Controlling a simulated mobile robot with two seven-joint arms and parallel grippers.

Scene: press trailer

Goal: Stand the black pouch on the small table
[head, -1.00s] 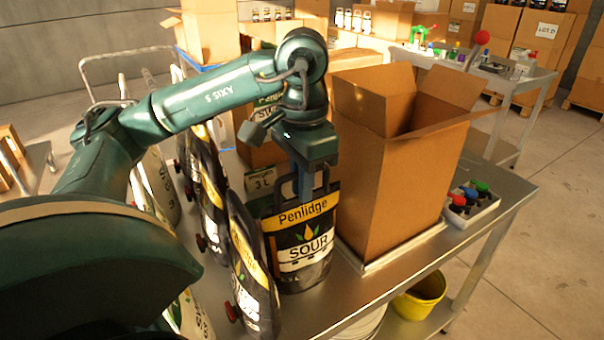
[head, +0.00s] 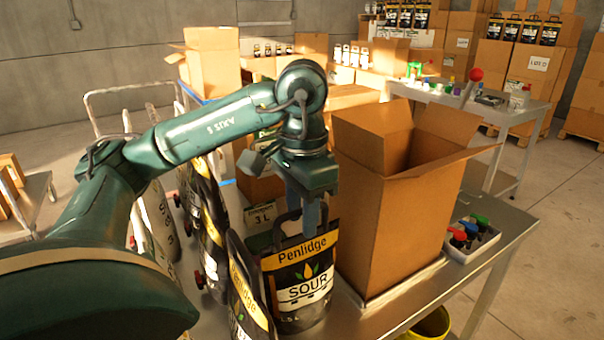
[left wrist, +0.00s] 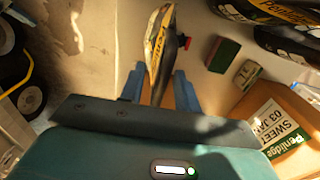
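The black pouch (head: 303,275), labelled "Penlidge SOUR", stands upright on the metal worktop (head: 385,312), left of the tall open box. My left gripper (head: 309,215) points down at its looped handle, and a blue-grey finger shows at the handle. In the left wrist view a pouch (left wrist: 158,45) is seen edge-on between the two fingers (left wrist: 161,80), which stand apart with gaps at its sides. A small table with shelf (head: 540,105) stands at the back right, and another low table (head: 38,190) at the far left. I cannot tell which the task means. My right gripper is not in view.
A tall open cardboard box (head: 400,230) stands close right of the pouch. Several more pouches (head: 243,285) stand close on the left. A yellow bucket (head: 430,325) is below the worktop. The floor at right is clear.

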